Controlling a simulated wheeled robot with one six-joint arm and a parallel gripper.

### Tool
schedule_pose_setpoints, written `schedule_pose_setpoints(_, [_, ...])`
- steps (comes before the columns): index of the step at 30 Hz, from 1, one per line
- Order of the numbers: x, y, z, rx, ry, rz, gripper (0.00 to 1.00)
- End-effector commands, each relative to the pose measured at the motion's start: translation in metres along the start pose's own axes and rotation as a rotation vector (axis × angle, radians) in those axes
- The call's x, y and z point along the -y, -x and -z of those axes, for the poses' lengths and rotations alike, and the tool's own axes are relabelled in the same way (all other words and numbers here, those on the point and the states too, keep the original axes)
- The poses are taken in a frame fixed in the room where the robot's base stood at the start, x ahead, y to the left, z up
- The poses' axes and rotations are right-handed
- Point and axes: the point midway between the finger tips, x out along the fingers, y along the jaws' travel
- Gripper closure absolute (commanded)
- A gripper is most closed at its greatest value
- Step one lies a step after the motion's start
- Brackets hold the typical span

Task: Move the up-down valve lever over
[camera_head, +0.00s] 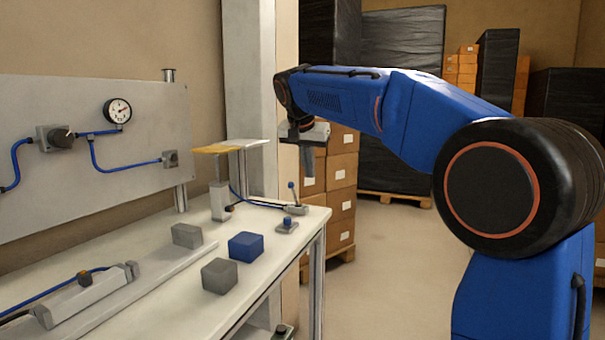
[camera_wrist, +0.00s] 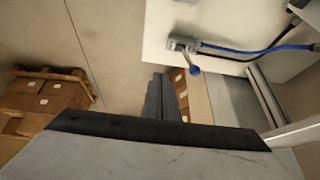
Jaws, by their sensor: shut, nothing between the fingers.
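The valve lever (camera_head: 292,190) is a thin stick with a small dark-blue knob, rising from a grey valve body (camera_head: 297,209) at the far right corner of the white table. In the wrist view the blue knob (camera_wrist: 194,70) and grey valve body (camera_wrist: 181,43) show at the table's edge, with a blue hose leading right. My gripper (camera_head: 307,168) points down, higher than the lever and apart from it. In the wrist view its fingers (camera_wrist: 161,92) are together and empty, below and left of the knob in the picture.
A panel with a gauge (camera_head: 117,111) stands behind. Stacked cartons (camera_head: 342,172) stand beyond; open floor lies right.

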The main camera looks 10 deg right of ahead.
Motion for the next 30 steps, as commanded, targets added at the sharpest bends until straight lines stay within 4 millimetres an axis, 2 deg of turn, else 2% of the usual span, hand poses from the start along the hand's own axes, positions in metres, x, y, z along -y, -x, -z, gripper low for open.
schedule_pose_setpoints(1, [-0.009, 0.005, 0.004, -0.002, -0.003, 0.001, 1.0])
schedule_pose_setpoints(9, [0.006, 0.057, 0.003, -0.001, 0.001, 0.004, 1.0])
schedule_pose_setpoints(15, [0.013, 0.086, 0.003, 0.0, 0.001, 0.003, 1.0])
schedule_pose_setpoints(21, [0.015, 0.1, 0.003, 0.0, 0.0, 0.001, 1.0])
schedule_pose_setpoints(30, [0.016, 0.102, 0.003, 0.0, 0.0, 0.001, 1.0])
